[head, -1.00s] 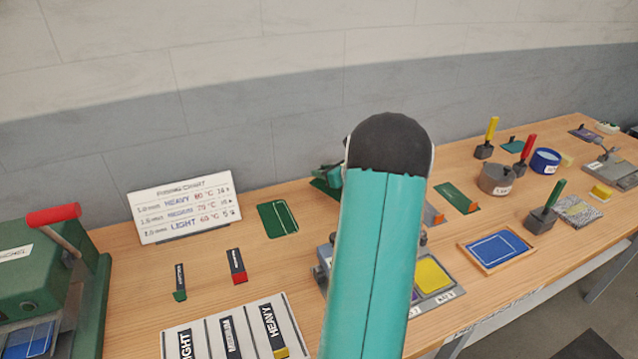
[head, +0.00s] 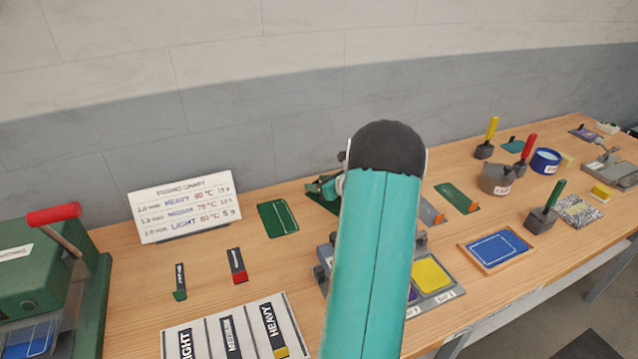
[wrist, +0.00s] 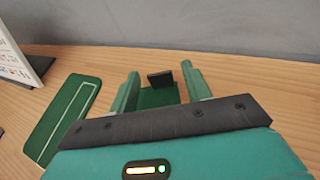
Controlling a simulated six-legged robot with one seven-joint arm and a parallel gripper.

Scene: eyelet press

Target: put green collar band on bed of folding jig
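A flat dark green piece with an upright black tab (wrist: 160,95), seemingly the green collar band, lies on the table near the wall. In the wrist view it sits between the two green fingers of my gripper (wrist: 158,88), which are spread apart with room on both sides of the tab. In the head view my gripper (head: 326,186) is low over this piece, partly hidden by my arm. I cannot be sure which object is the folding jig; a grey metal device (head: 612,172) stands at the far right.
A green panel with a white outline (head: 278,218) lies left of my gripper. A printed chart (head: 185,207) and a green press (head: 35,275) stand further left. A blue panel in a wooden frame (head: 495,248) and several handled blocks and pots are to the right. The wall is close behind.

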